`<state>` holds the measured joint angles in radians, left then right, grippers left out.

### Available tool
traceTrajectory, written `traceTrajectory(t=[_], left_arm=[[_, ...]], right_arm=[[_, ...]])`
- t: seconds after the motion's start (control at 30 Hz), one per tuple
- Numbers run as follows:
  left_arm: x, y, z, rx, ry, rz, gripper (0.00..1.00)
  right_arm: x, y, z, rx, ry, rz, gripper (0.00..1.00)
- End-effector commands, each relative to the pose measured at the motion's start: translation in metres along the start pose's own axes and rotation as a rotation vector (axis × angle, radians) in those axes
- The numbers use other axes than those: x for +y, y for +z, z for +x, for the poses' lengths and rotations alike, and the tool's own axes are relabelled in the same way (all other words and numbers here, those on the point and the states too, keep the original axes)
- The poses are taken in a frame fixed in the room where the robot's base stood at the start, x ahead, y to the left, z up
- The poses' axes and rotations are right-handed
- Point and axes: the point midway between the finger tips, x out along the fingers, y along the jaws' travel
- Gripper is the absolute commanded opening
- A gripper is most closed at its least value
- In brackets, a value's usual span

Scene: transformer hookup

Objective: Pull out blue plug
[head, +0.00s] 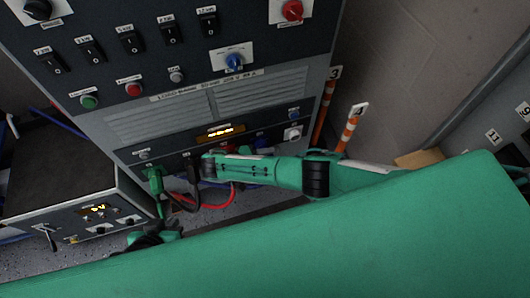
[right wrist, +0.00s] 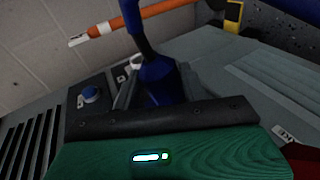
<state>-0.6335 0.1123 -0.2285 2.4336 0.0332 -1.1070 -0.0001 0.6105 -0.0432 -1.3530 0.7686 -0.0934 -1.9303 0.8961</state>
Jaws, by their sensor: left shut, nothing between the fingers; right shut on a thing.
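The blue plug (right wrist: 160,84) sits between the fingers of my right gripper (right wrist: 158,92) in the right wrist view, with its blue cable rising from it. My right gripper is shut on it. I cannot tell whether the plug is still seated in its socket. In the head view, a bit of blue (head: 262,143) shows at the lower panel behind my right arm, which hides most of this gripper and plug. My left gripper (head: 155,238) is low at the left, beneath the green plug (head: 155,177), shut and empty; its fingertips are hard to make out.
The cabinet (head: 165,115) carries switches, buttons and a lit display (head: 220,132). A black plug (head: 192,172) and a red cable (head: 215,206) are close to my right arm. A power unit (head: 95,215) stands at left. Orange-white posts (head: 350,128) stand right of the cabinet.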

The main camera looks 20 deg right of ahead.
Motion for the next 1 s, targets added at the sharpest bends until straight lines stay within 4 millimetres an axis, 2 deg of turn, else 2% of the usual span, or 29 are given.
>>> traceTrajectory(t=[0.03,1.0], left_arm=[[0.0,0.001,0.001,0.0,0.0,0.0,0.0],[0.002,-0.013,-0.015,0.0,0.0,0.0,0.0]], right_arm=[[-0.008,0.009,0.007,-0.003,0.004,-0.016,0.0],[-0.008,0.035,-0.001,-0.01,-0.003,-0.026,0.0]])
